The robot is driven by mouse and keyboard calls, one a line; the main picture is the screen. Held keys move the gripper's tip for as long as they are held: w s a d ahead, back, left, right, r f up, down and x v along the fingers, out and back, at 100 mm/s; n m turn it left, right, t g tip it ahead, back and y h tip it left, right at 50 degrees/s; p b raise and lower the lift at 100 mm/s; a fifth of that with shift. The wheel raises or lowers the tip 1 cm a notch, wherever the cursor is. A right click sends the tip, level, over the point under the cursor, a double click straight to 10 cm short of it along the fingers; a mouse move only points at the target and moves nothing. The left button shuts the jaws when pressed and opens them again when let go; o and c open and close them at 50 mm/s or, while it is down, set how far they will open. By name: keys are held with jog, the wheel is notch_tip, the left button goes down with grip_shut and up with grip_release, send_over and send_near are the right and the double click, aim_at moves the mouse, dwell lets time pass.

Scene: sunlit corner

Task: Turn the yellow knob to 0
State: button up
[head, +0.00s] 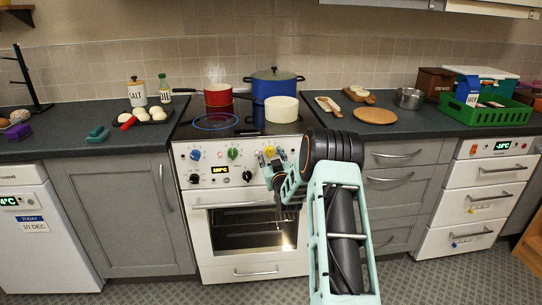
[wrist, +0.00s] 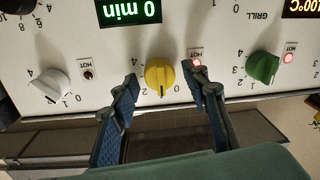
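The yellow knob (wrist: 158,77) is on the white front panel of the stove, and the wrist view shows the panel upside down. Its grip ridge runs roughly up and down in that view, with a dark mark at the lower end. The small numbers around it are partly legible; I cannot tell its exact setting. In the head view, the yellow knob (head: 270,151) shows just beyond my gripper (head: 277,168). In the wrist view, my gripper (wrist: 162,86) is open, with one finger on each side of the knob and visible gaps between.
A white knob (wrist: 49,84) and a green knob (wrist: 263,67) flank the yellow one. A red lamp (wrist: 197,62) glows near a finger. The oven handle (head: 240,204) lies below the panel. A steaming red pot (head: 218,96) and cream pot (head: 281,109) stand on the hob.

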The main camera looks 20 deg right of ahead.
jog(key=c, duration=0.9)
jog(key=shift+c, duration=0.2)
jog(key=shift+f+n+b, duration=0.1)
jog(key=shift+n+b, duration=0.2)
jog(key=shift+b, duration=0.4)
jog(key=shift+a+f+n+b, duration=0.1)
jog(key=shift+n+b, duration=0.5)
jog(key=shift+b, duration=0.35)
jog(key=n+b, duration=0.2)
jog(key=b, duration=0.1)
jog(key=n+b, duration=0.3)
jog(key=shift+b, duration=0.35)
jog(key=shift+r+n+g+b, duration=0.2)
jog(key=shift+n+g+b, duration=0.1)
jog(key=shift+n, duration=0.1)
jog(key=shift+r, duration=0.1)
jog(key=o, duration=1.2)
jog(key=shift+c, duration=0.2)
